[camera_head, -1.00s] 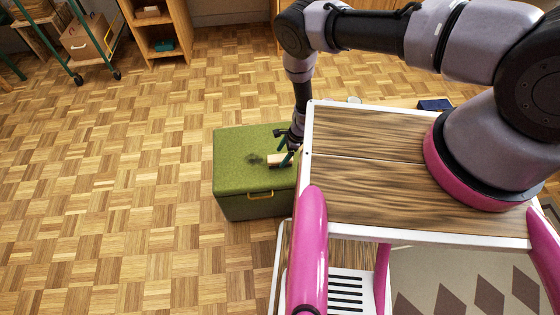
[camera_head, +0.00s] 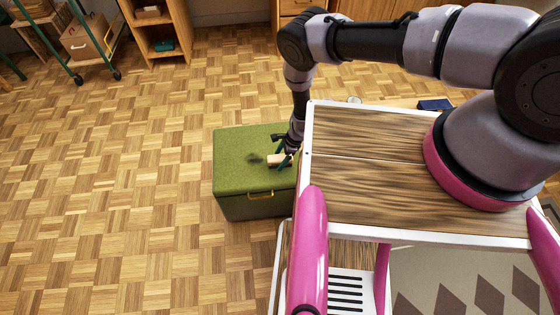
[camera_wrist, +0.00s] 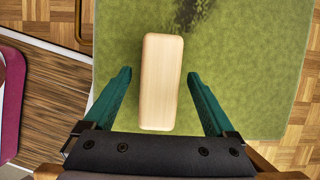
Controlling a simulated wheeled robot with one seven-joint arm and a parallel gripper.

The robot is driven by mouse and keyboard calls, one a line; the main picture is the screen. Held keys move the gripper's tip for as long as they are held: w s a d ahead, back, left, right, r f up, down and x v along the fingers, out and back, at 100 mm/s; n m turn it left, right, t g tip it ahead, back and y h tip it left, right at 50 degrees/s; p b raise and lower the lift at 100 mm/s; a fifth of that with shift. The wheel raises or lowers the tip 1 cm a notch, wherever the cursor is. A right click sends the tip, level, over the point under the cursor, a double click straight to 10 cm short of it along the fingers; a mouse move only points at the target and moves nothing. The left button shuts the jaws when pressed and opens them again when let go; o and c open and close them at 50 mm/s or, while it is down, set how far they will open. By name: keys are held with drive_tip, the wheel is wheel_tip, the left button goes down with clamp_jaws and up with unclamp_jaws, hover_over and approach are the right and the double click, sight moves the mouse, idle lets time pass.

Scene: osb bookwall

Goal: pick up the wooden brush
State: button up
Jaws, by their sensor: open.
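The wooden brush (camera_wrist: 160,85) shows in the wrist view as a pale, rounded wooden block lying on a green box top. In the head view the brush (camera_head: 276,160) lies on the right part of the green box (camera_head: 236,150), partly hidden by my gripper. My gripper (camera_wrist: 160,78) is open, its two green fingers on either side of the brush's near part with a gap on both sides. In the head view my gripper (camera_head: 284,157) is low over the box. Whether the fingers touch the box top cannot be told.
Parquet floor (camera_head: 120,200) is clear to the left. A shelf (camera_head: 160,35) and a cardboard box (camera_head: 88,40) stand at the back.

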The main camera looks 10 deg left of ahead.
sight(280, 157)
clamp_jaws()
drive_tip(key=shift+r, duration=0.15)
wheel_tip(280, 157, up, 10)
drive_tip(key=shift+r, duration=0.15)
idle(0.5)
